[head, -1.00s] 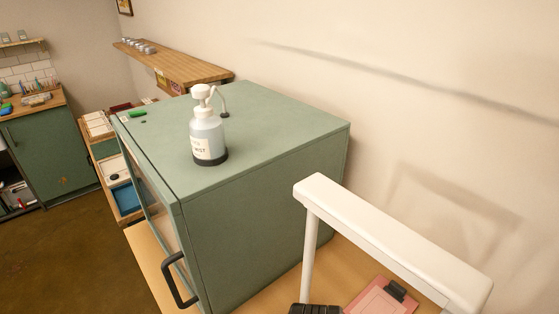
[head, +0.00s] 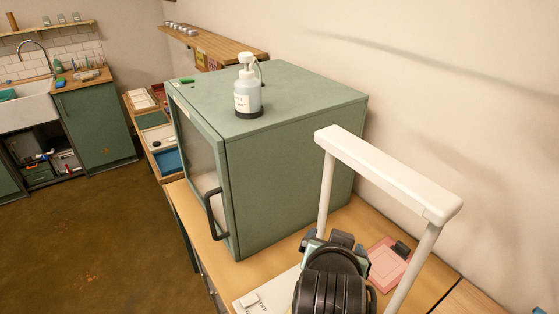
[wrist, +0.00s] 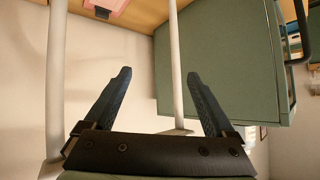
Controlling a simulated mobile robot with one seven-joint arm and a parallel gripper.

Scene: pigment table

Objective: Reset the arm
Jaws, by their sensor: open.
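My gripper shows in the wrist view (wrist: 158,88) with its two dark fingers spread wide apart and nothing between them. In the head view, my dark arm end stands over the wooden table (head: 200,222) at the bottom, and its fingertips are mostly hidden. The white frame (head: 385,172), a bar on thin posts, stands beside and behind the arm.
A green cabinet (head: 290,180) with a glass door and black handle stands on the table left of the arm. A spray bottle (head: 248,92) stands on top. A pink clipboard (head: 385,268) lies right of the arm. Open floor (head: 90,230) lies left.

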